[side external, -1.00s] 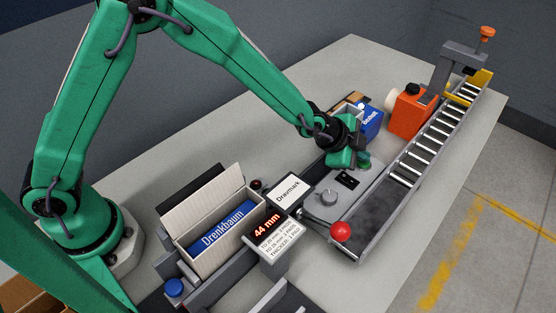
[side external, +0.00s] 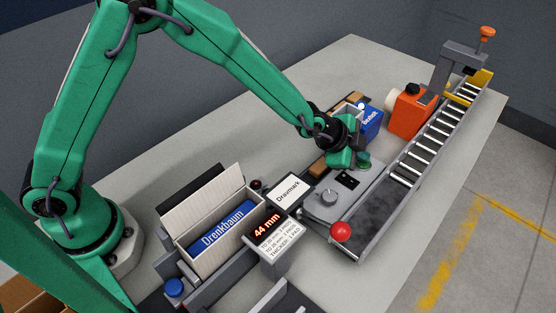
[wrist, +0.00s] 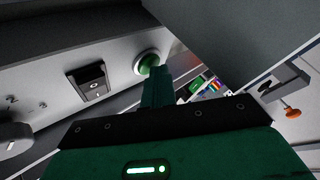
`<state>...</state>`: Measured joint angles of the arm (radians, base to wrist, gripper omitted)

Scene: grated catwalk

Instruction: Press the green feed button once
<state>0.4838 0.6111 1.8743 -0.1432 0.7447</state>
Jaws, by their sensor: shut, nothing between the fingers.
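The green feed button (side external: 363,160) stands on the grey control panel (side external: 340,195), next to a black rocker switch. In the wrist view the green button (wrist: 148,62) sits in a pale ring just beyond my fingertips. My gripper (side external: 358,163) is shut and empty, pointing down at the button's edge. Its closed green fingers (wrist: 157,88) reach up to the button in the wrist view and overlap its lower right rim. I cannot tell whether they touch it.
A round knob (side external: 327,197) and a red ball-topped lever (side external: 341,231) are nearby. An orange container (side external: 410,110) and blue box (side external: 370,122) stand behind, beside the roller conveyor (side external: 428,140). A display (side external: 267,225) reads 44 mm. Bare table lies at the back.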

